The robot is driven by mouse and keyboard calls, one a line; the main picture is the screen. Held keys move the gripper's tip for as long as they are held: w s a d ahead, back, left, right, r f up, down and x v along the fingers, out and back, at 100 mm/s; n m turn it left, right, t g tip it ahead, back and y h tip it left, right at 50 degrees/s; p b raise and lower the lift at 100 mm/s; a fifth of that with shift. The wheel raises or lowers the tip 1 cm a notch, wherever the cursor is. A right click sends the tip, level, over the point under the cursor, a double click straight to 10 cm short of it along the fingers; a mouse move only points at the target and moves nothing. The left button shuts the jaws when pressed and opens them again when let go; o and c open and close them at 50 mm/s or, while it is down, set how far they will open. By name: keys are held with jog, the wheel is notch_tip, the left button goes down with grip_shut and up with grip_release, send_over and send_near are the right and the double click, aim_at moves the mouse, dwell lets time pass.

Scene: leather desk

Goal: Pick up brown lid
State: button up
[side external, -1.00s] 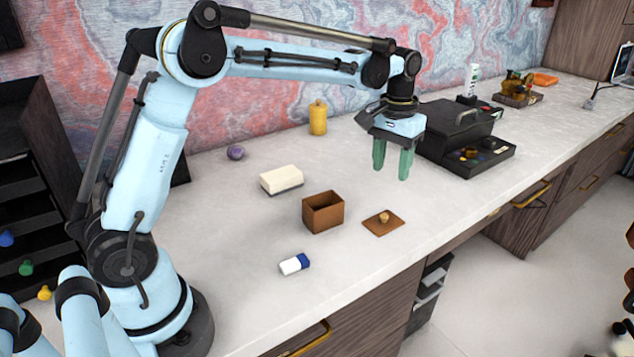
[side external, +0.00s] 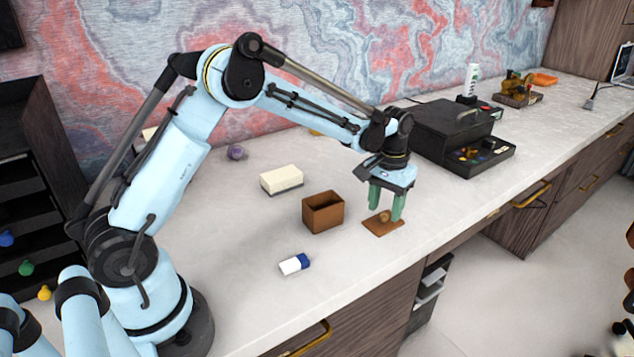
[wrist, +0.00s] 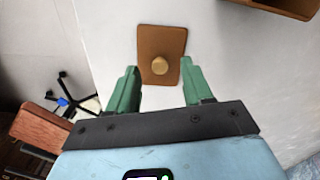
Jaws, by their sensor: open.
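The brown lid (side external: 378,229) lies flat on the pale desk, with a round tan knob (side external: 384,216) on top. It also shows in the wrist view (wrist: 151,45), with its knob (wrist: 159,66) between the lines of my two fingers. My gripper (side external: 386,207) has green fingers and is open, low over the lid, with one finger on each side of the knob. In the wrist view my gripper (wrist: 163,84) holds nothing. I cannot tell whether the fingertips touch the lid.
An open brown box (side external: 322,214) stands just left of the lid. A blue and white eraser (side external: 294,264) and a cream block (side external: 281,179) lie further left. A black case (side external: 455,135) stands behind to the right. The desk's front edge is close to the lid.

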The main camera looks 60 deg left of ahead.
jog(key=shift+f, duration=0.8)
jog(key=shift+c, duration=0.3)
grip_shut()
jog(key=shift+r, duration=0.1)
